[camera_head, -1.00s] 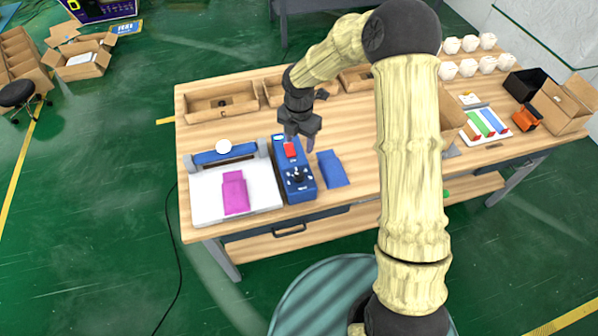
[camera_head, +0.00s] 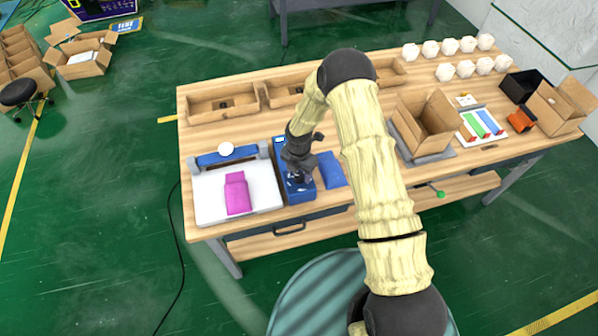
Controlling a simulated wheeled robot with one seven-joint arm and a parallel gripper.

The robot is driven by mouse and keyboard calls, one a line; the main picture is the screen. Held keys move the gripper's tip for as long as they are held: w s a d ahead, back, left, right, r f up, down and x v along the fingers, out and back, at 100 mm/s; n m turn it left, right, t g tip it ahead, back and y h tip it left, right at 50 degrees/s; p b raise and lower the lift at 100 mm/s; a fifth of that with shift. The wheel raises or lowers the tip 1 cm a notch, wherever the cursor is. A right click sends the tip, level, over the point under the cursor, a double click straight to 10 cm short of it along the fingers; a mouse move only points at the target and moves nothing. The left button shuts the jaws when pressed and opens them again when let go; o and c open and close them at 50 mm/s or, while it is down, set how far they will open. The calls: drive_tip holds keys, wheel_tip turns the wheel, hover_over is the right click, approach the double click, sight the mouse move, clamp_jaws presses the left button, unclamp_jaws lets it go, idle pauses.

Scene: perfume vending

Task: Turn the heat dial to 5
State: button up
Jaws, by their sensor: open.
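The blue control box (camera_head: 307,193) stands on the wooden table, just right of a white flat machine. The black heat dial on its front top is now mostly hidden behind my gripper, so its setting cannot be read. My gripper (camera_head: 300,176) points down over the dial and is open. I cannot tell whether its fingers touch the dial. The box's red button is also hidden by my arm.
The white machine bed (camera_head: 209,195) holds a magenta pouch (camera_head: 237,193). A blue pouch (camera_head: 331,169) lies close right of the control box. An open cardboard box (camera_head: 426,125) stands further right. Shallow trays (camera_head: 222,104) line the back.

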drive_tip(key=shift+f, duration=0.8)
drive_tip(key=c, duration=1)
